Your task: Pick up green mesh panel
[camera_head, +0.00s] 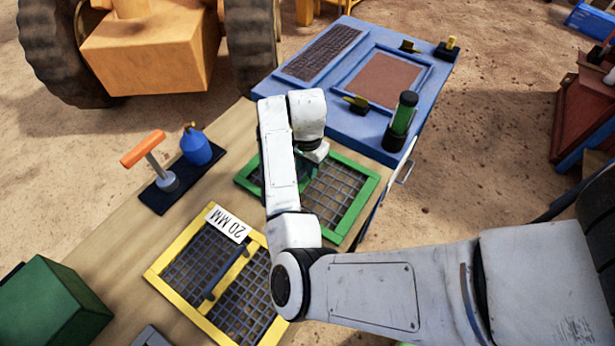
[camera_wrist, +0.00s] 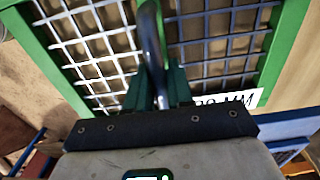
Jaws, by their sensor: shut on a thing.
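The green mesh panel (camera_head: 336,200) has a green frame with grey wire mesh and lies at or just above the wooden table, beside the blue bench. Part of it is hidden behind my arm in the head view. In the wrist view the panel (camera_wrist: 215,50) fills the top of the picture, and a white label (camera_wrist: 228,100) with partly hidden "MM" lettering shows on its lower edge. My gripper (camera_wrist: 160,95) is shut on the dark bar handle (camera_wrist: 152,40) across the panel's middle. I cannot tell whether the panel touches the table.
A yellow mesh panel (camera_head: 189,268) labelled "20 MM" lies to the near left. An orange-handled tool (camera_head: 148,150) and a blue bottle (camera_head: 196,149) stand on a dark tray. The blue bench (camera_head: 345,118) behind holds a green-black cylinder (camera_head: 401,120). A green box (camera_head: 50,305) stands near left.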

